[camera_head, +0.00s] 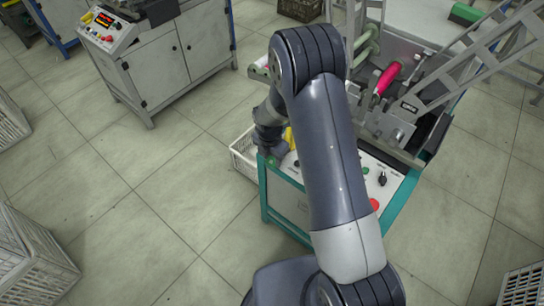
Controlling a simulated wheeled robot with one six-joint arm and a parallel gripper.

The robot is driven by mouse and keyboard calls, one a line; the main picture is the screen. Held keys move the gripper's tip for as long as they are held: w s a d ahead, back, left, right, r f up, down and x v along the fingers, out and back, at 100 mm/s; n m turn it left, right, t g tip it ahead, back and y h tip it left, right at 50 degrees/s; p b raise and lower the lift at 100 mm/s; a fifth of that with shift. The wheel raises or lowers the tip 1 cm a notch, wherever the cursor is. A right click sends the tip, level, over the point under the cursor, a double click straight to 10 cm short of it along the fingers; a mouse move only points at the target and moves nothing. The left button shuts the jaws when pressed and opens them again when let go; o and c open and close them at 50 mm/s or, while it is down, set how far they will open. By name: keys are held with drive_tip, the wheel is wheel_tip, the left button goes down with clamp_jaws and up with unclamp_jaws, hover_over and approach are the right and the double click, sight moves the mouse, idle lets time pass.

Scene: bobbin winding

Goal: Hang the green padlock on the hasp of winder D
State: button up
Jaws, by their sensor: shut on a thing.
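My arm bends down over a teal-framed winder (300,208) at the centre. My gripper (269,147) is at the arm's far end, low beside the winder's left rear corner, mostly hidden by my own wrist. A small green patch (270,159) at its tip looks like the green padlock, held in the shut jaws; its shackle cannot be made out. The winder has a light control panel (374,180) with a black knob and a red button, partly behind my arm. I cannot read a letter D on it, and I cannot make out a hasp.
A white crate (241,158) stands on the floor just left of the winder, near yellow things. A grey cabinet machine (165,70) stands at the upper left. White crates (35,262) line the left edge. The tiled floor between is clear.

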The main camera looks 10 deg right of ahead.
drive_tip(key=shift+s+a+f, duration=0.25)
drive_tip(key=shift+s+f, duration=0.05)
idle(0.7)
drive_tip(key=o, duration=1.2)
drive_tip(key=shift+o, duration=0.2)
drive_tip(key=shift+r, duration=0.1)
wheel_tip(320, 180, up, 11)
drive_tip(key=shift+s+a, duration=0.3)
drive_tip(key=shift+a, duration=0.05)
